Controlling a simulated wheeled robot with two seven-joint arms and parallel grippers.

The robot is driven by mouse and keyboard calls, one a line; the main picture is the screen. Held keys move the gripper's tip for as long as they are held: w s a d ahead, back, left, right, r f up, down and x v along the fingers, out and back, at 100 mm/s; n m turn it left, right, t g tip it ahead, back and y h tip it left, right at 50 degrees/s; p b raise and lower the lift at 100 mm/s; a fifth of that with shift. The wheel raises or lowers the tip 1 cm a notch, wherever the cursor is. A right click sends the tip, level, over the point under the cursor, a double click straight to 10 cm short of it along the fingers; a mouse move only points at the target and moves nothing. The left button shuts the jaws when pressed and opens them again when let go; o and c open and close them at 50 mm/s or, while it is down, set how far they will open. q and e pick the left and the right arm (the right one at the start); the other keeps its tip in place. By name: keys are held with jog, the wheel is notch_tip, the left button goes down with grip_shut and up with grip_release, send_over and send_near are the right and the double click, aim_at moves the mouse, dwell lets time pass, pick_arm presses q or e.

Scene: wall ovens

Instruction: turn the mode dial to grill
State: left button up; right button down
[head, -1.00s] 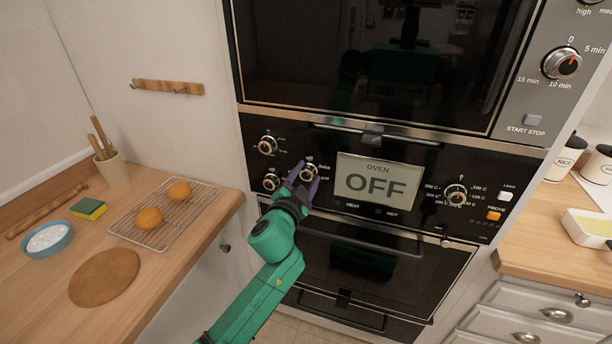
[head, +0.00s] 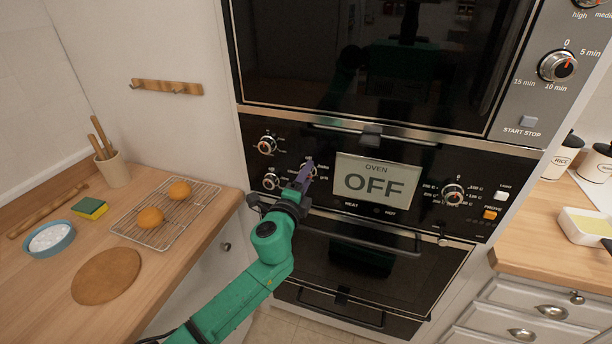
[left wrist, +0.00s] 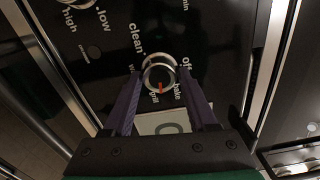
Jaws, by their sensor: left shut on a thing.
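The mode dial (left wrist: 158,75) is a round silver knob on the black oven panel, ringed by words including "clean", "off" and "grill". Its red mark points down in the left wrist view, toward the word "grill". In the head view the dial (head: 308,164) is mostly hidden behind my fingers. My left gripper (head: 305,175) has purple fingers, one on each side of the dial, and is shut on it; it also shows in the left wrist view (left wrist: 160,78). The oven display (head: 376,181) reads "OFF". My right gripper is not in view.
Two other knobs (head: 267,145) (head: 271,181) sit left of the dial, and a temperature knob (head: 453,195) sits right of the display. The oven door handle (head: 360,240) runs below. A wooden counter (head: 185,265) with a rack stands at the left.

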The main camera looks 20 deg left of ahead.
pick_arm(q)
jog(key=shift+f+m+p, duration=0.15)
jog(key=shift+m+p, duration=0.05)
jog(key=shift+m, duration=0.95)
jog(key=shift+f+m+p, duration=0.1)
jog(key=shift+m+p, duration=0.1)
jog(key=shift+m, duration=0.95)
jog(key=o, duration=1.4)
jog(key=shift+c, duration=0.2)
jog(key=shift+s+r, duration=0.1)
